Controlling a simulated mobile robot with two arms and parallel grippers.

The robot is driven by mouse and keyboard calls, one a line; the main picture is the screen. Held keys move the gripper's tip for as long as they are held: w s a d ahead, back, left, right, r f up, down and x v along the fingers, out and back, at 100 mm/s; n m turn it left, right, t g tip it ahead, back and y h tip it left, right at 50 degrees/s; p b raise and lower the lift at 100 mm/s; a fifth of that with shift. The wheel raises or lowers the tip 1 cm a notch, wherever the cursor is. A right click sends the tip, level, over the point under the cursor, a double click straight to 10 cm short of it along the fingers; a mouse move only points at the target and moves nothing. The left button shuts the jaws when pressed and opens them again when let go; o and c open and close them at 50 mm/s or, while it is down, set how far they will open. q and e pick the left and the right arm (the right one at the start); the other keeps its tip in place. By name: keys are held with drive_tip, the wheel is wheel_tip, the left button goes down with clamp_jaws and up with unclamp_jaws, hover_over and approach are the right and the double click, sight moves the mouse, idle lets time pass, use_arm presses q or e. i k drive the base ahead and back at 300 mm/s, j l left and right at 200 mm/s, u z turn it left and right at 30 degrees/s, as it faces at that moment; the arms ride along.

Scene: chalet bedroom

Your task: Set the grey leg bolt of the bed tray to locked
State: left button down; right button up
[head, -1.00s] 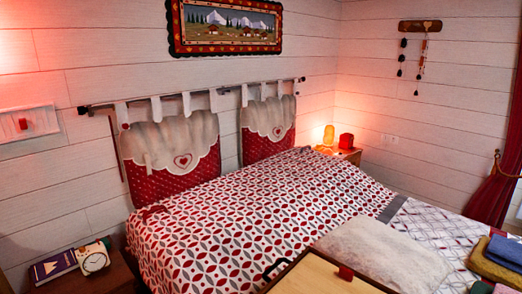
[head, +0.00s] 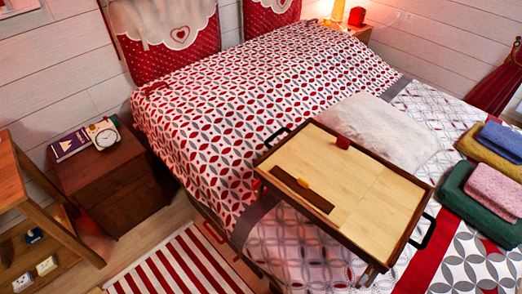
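The bed tray (head: 370,205) lies on the bed in the head view, with a pale wooden top, a dark brown rim and black handles at its two ends. Neither of my grippers is in view.
A patterned bed (head: 240,95) fills the middle, with a pale cushion (head: 385,130) behind the tray and folded towels (head: 485,195) to its right. A nightstand (head: 105,180) with a clock (head: 102,134) and a wooden stand (head: 35,180) are at left. A striped rug (head: 180,268) lies in front.

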sight(363, 278)
drive_tip(key=l+z, duration=0.2)
drive_tip(key=z, duration=0.3)
drive_tip(key=l+z, duration=0.2)
drive_tip(key=z, duration=0.3)
